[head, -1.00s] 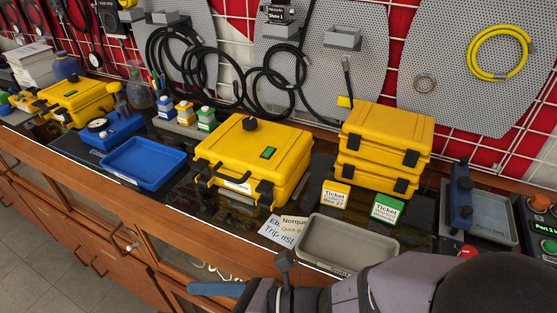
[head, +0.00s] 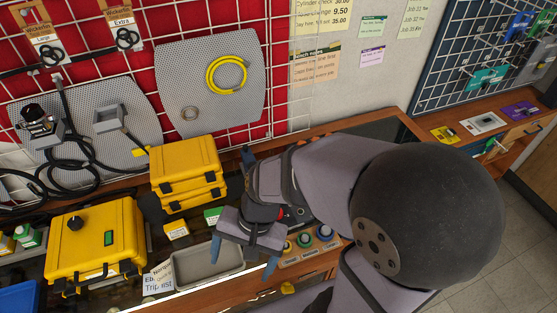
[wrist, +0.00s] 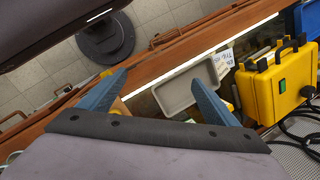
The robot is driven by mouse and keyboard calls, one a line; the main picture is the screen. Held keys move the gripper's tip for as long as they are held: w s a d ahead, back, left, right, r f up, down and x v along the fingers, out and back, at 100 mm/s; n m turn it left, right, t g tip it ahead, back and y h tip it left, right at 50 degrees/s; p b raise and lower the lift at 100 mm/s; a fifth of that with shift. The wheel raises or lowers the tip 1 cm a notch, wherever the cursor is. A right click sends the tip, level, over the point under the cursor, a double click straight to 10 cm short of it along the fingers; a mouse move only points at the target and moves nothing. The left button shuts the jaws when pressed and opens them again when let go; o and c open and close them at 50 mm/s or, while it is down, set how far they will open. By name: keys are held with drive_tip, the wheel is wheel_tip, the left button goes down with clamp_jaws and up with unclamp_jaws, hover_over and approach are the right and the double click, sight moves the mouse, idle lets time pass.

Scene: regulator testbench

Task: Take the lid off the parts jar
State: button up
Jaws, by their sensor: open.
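My gripper (head: 242,261) is open and empty in the head view, its two blue fingers pointing down over the front edge of the bench, right of the grey tray. In the wrist view its fingertips (wrist: 161,79) are spread wide, with the grey tray and the bench's front edge seen between and beyond them. I cannot make out a parts jar or its lid in either current view. My arm hides part of the bench right of the stacked yellow cases.
A grey tray (head: 207,267), a large yellow case (head: 82,245) and stacked yellow cases (head: 187,172) stand on the bench. Colored buttons (head: 304,240) sit right of my gripper. The wall grid with panels (head: 211,85) rises behind. A side bench (head: 480,140) is at far right.

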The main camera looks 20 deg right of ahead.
drive_tip(key=w+d+r+n+h+p, duration=0.1)
drive_tip(key=d+r+n+h+p, duration=0.5)
drive_tip(key=d, duration=0.6)
drive_tip(key=s+d+f+m+y+b, duration=0.1)
drive_tip(key=d+f+m+b, duration=0.2)
drive_tip(key=d, duration=0.3)
drive_tip(key=s+d+f+m+t+y+b, duration=0.1)
drive_tip(key=s+d+f+m+b, duration=0.1)
drive_tip(key=d+f+m+b, duration=0.3)
drive_tip(key=s+d+f+m+y+b, duration=0.1)
drive_tip(key=d+b, duration=0.1)
drive_tip(key=d, duration=0.6)
drive_tip(key=shift+w+d+r+n+t+h, duration=0.15)
drive_tip(key=shift+w+d+r+t+h, duration=0.35)
drive_tip(key=shift+w+d, duration=0.95)
drive_tip(key=shift+w+d+r+n+t+h, duration=0.15)
drive_tip(key=shift+w+d+t+h, duration=0.5)
drive_tip(key=shift+d, duration=1.25)
drive_tip(key=shift+w+d+r+n+t+h, duration=0.1)
drive_tip(key=shift+w+d+r+t+h, duration=0.4)
drive_tip(key=shift+w+d, duration=1.15)
drive_tip(key=shift+d+f+g, duration=0.15)
drive_tip(key=shift+f+g, duration=0.1)
drive_tip(key=shift+f, duration=0.15)
drive_tip(key=shift+d+p+x, duration=0.2)
drive_tip(key=shift+d+x, duration=0.05)
drive_tip(key=shift+x, duration=1.05)
drive_tip(key=shift+d+p+x, duration=0.15)
drive_tip(key=shift+d+x, duration=0.05)
drive_tip(key=shift+x, duration=1.1)
